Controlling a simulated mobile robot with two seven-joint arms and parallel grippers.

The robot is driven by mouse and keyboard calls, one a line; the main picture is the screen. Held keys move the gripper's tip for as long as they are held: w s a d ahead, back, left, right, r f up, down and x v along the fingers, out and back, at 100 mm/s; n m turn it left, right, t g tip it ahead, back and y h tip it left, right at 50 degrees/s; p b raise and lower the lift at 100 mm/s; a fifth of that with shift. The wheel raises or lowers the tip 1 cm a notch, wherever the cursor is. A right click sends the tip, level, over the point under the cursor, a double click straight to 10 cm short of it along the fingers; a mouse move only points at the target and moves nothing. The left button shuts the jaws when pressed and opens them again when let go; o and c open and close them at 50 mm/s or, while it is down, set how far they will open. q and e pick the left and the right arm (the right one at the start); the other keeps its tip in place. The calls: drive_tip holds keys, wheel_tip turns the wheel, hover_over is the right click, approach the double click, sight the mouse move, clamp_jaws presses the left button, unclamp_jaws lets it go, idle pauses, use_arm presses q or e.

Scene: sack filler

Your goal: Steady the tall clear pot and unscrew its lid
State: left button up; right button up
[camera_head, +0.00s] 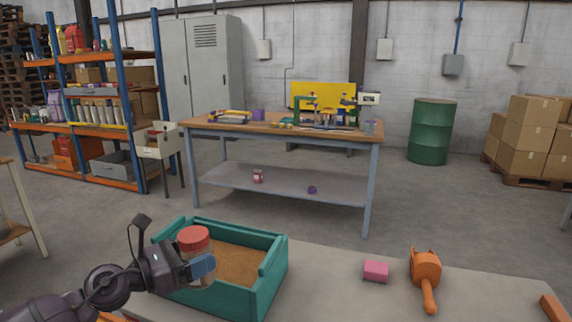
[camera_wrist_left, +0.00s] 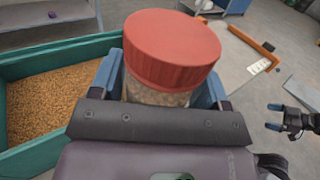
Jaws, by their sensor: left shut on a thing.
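The tall clear pot (camera_wrist_left: 155,96) stands upright with its red ribbed lid (camera_wrist_left: 172,48) on. Pale contents show through its wall below the lid. My left gripper (camera_head: 202,267) is shut on the pot's body below the lid, with a blue finger on each side in the left wrist view. The pot's lower part is hidden by the gripper. My right gripper (camera_wrist_left: 273,116) shows at the right edge of the left wrist view, apart from the pot, its blue fingers spread and empty.
The teal bin (camera_head: 262,297) holds brown grain and stands on the near table (camera_head: 335,295). A pink block (camera_head: 375,271) and an orange tool (camera_head: 426,268) lie to its right.

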use_arm(q)
drive_tip(key=s+a+f+n+t+y, duration=0.35)
drive_tip(key=s+a+f+y, duration=0.2)
drive_tip(key=s, duration=0.35)
drive_tip(key=s+a+f+n+t+y, duration=0.3)
drive_tip(key=s+a+f+n+y, duration=0.1)
drive_tip(key=s+a, duration=0.4)
drive_tip(key=d+n+y, duration=0.3)
drive_tip(key=d+y, duration=0.1)
drive_tip(key=d, duration=0.6)
drive_tip(key=shift+s+d+r+y, duration=0.25)
drive_tip(key=shift+r+y, duration=0.1)
drive_tip(key=shift+r, duration=0.05)
drive_tip(key=shift+t, duration=0.25)
